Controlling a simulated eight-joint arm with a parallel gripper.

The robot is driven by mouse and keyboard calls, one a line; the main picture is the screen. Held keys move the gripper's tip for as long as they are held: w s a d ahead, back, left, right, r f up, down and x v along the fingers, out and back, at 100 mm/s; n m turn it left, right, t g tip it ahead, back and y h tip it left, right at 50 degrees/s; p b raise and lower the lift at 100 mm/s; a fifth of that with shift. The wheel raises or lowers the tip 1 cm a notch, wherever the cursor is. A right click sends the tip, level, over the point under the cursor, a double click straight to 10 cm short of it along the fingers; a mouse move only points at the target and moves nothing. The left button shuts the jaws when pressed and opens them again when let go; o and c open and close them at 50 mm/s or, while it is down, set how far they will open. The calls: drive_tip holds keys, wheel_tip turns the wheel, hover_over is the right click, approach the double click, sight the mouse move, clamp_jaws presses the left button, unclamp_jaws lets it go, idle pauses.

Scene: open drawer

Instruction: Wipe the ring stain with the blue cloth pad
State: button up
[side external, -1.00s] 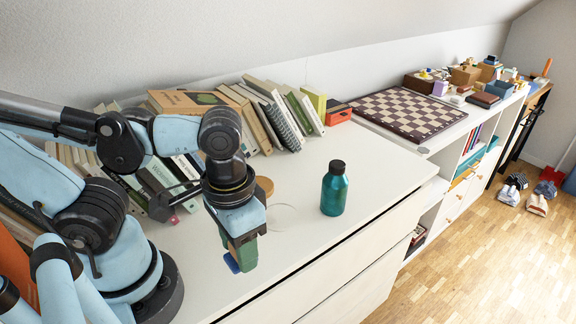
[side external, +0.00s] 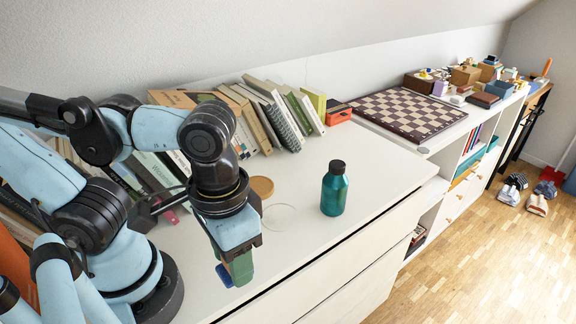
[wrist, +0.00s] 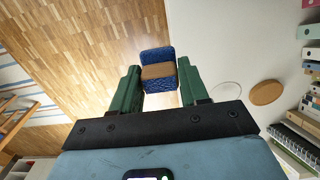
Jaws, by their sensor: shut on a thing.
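The blue cloth pad (wrist: 157,55) has a brown band across it and sits between the green fingers of my gripper (wrist: 160,88) in the wrist view. My gripper (side external: 238,268) is shut on it, near the front edge of the white cabinet top. In the side view only a blue bit of the pad (side external: 224,276) shows beside the fingers. The ring stain (side external: 279,204) is a faint thin circle on the white top, to the right of and behind my gripper. It also shows in the wrist view (wrist: 226,82), right of the fingers, with nothing covering it.
A round cork coaster (side external: 262,186) lies just behind the ring stain. A teal bottle (side external: 334,188) with a black cap stands upright to its right. A row of books (side external: 285,112) lines the wall. The white top (side external: 380,170) is clear right of the bottle.

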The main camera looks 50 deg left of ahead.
drive_tip(key=shift+w+a, duration=0.15)
drive_tip(key=shift+w, duration=0.35)
drive_tip(key=w+a, duration=0.4)
drive_tip(key=w, duration=0.3)
approach(264, 223)
drive_tip(key=shift+d+f, duration=0.2)
drive_tip(key=shift+f, duration=0.85)
drive_tip(key=shift+d+f, duration=0.25)
drive_tip(key=shift+f, duration=0.75)
drive_tip(key=shift+d+f, duration=0.2)
drive_tip(key=shift+f, duration=0.85)
drive_tip(key=shift+w+r, duration=0.15)
drive_tip(key=shift+w, duration=0.25)
drive_tip(key=shift+c, duration=0.4)
drive_tip(key=shift+w+f, duration=0.25)
drive_tip(key=shift+w, duration=3.15)
drive_tip(key=shift+s+a, duration=0.1)
drive_tip(key=shift+s, duration=3.75)
drive_tip(key=shift+w+a, duration=0.25)
drive_tip(key=shift+a, duration=0.4)
drive_tip(key=shift+w, duration=3.8)
drive_tip(key=shift+s, duration=3.95)
wheel_tip(264, 223, up, 8)
drive_tip(key=shift+r, duration=0.2)
